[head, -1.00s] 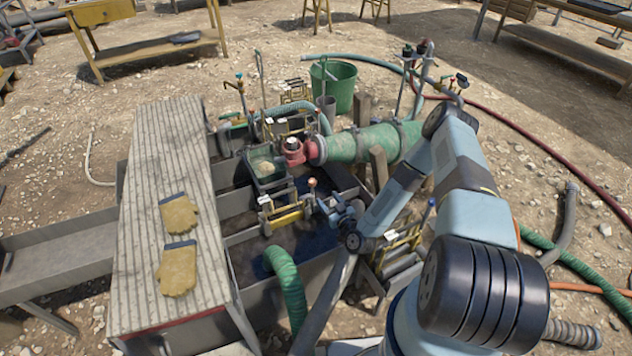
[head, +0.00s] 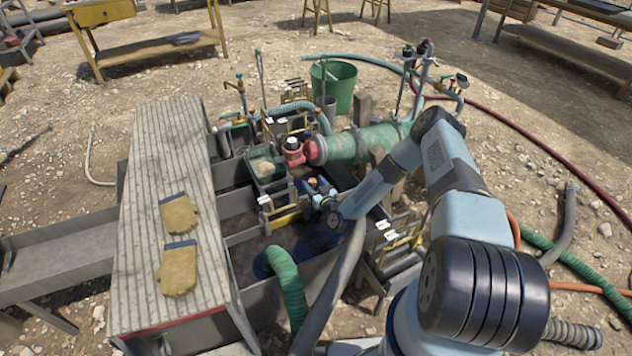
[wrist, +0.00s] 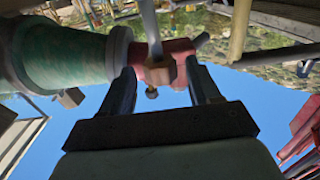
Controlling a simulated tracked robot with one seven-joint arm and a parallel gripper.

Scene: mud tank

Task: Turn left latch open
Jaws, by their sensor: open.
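My gripper (head: 314,187) is over the dark tank, just below the red coupling (head: 293,152) at the end of the green cylinder (head: 362,145). In the wrist view my gripper (wrist: 163,90) is open, with one finger on each side of a small brown block with a bolt (wrist: 156,74). The red coupling (wrist: 168,58) and the green cylinder (wrist: 62,55) show behind the fingers. I cannot tell whether the fingers touch anything. I cannot tell for sure which part is the left latch; the brown block may be part of it.
A yellow bar (head: 286,219) and small yellow frames (head: 402,240) stand close to my arm. A ribbed green hose (head: 288,285) runs into the tank. A grey plank cover (head: 165,270) with gloves (head: 178,212) lies at the left. A green bucket (head: 335,88) stands behind.

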